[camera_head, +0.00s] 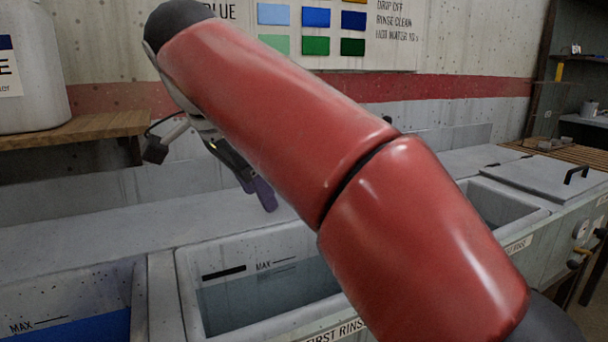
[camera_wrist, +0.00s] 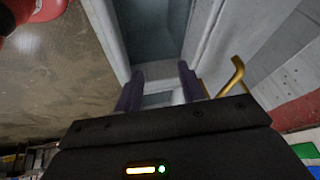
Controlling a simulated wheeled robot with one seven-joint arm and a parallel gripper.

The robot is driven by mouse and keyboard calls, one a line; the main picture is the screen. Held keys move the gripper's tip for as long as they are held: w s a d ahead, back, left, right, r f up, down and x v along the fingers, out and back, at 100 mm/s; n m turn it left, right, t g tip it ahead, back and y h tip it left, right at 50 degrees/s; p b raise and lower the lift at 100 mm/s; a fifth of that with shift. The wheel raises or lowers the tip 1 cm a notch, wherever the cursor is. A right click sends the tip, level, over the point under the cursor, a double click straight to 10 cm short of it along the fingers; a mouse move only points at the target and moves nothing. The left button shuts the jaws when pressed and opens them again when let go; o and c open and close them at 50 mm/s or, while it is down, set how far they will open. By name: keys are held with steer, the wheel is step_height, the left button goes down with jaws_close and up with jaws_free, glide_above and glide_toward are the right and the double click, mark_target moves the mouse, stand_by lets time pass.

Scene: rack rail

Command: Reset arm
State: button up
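My arm is red and crosses the middle of the head view. My gripper (camera_head: 265,195) hangs at its far end, partly hidden behind the arm, above the ledge behind the first rinse basin (camera_head: 188,290). In the wrist view my gripper (camera_wrist: 160,78) has its two dark purple fingers apart, with nothing seen between them. A grey basin opening lies beyond the fingers in the wrist view.
A blue-filled basin (camera_head: 75,332) marked MAX stands at the lower left. A wooden shelf (camera_head: 85,130) holds a white container (camera_head: 30,75). A lidded tank (camera_head: 545,172) stands at right. In the wrist view a brass hook (camera_wrist: 236,76) sits right of the fingers.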

steer(key=s+d+f+n+y, duration=0.1)
steer(key=s+d+f+n, duration=0.3)
steer(key=d+f, duration=0.45)
steer(key=s+d+f+n+y, duration=0.1)
steer(key=s+d+f+n, duration=0.3)
steer(key=d+f, duration=0.45)
steer(key=s+d+f+n, duration=0.1)
steer(key=s+d+f, duration=0.1)
steer(key=s+f, duration=0.1)
steer(key=s+d+f+n+t, duration=0.1)
steer(key=s+d+f, duration=0.2)
steer(key=f, duration=0.3)
steer(key=shift+y, duration=0.4)
steer(key=shift+d, duration=0.1)
